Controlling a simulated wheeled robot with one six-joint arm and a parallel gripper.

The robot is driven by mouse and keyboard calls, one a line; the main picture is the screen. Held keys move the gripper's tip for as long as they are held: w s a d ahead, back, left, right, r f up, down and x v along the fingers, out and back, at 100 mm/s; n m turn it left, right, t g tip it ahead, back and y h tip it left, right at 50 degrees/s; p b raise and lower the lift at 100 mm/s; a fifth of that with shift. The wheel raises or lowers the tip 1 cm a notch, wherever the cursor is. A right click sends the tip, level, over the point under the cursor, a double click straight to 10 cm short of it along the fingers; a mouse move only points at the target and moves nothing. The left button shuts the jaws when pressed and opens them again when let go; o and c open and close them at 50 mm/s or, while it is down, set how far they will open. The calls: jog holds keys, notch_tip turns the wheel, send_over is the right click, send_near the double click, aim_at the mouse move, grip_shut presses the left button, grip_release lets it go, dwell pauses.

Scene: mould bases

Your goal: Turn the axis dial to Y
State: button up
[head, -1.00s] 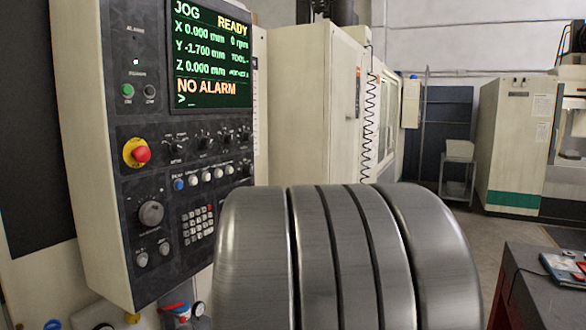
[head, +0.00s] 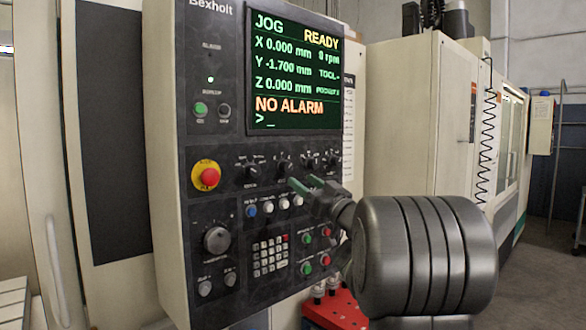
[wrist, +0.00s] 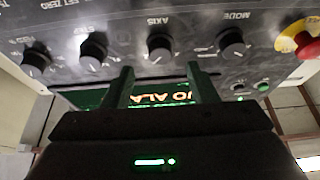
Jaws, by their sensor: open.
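The axis dial (head: 284,167) is a black knob, second from the left in the row below the screen of the dark control panel (head: 165,130). In the wrist view the panel appears upside down, and the axis dial (wrist: 160,47) sits under the label AXIS. Its exact setting is too small to read. My gripper (head: 306,184) is open and empty, in front of the panel just below the dial row. In the wrist view its two fingertips (wrist: 164,76) point toward the axis dial, one on each side of it, with a gap before the knob.
The mode dial (wrist: 232,42) and step dial (wrist: 94,47) flank the axis dial closely. A red emergency button (head: 210,177) is at the panel's left. The screen (head: 295,70) reads JOG, READY, Y -1.700 mm and NO ALARM. Coloured buttons and a keypad (head: 268,255) lie below.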

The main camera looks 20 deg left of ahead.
aim_at(290, 169)
jog(key=p+x, duration=0.1)
jog(key=x, duration=0.5)
jog(key=shift+c, duration=0.4)
jog(key=c, duration=0.9)
jog(key=shift+f, duration=0.1)
jog(key=shift+w+n, duration=0.1)
jog(key=shift+n, duration=0.5)
jog(key=n+g, duration=0.1)
jog(key=n, duration=0.1)
jog(key=n+g+b, duration=0.1)
jog(key=n+g, duration=0.1)
jog(key=n, duration=0.1)
jog(key=shift+w+d+y, duration=0.1)
jog(key=shift+w+y, duration=0.1)
jog(key=shift+y, duration=0.1)
jog(key=shift+w+r+n+g, duration=0.1)
jog(key=shift+n+g, duration=0.6)
jog(key=shift+n, duration=0.85)
jog(key=shift+r+n+g, duration=0.1)
jog(key=shift+n+g, duration=0.6)
jog(key=shift+n, duration=0.85)
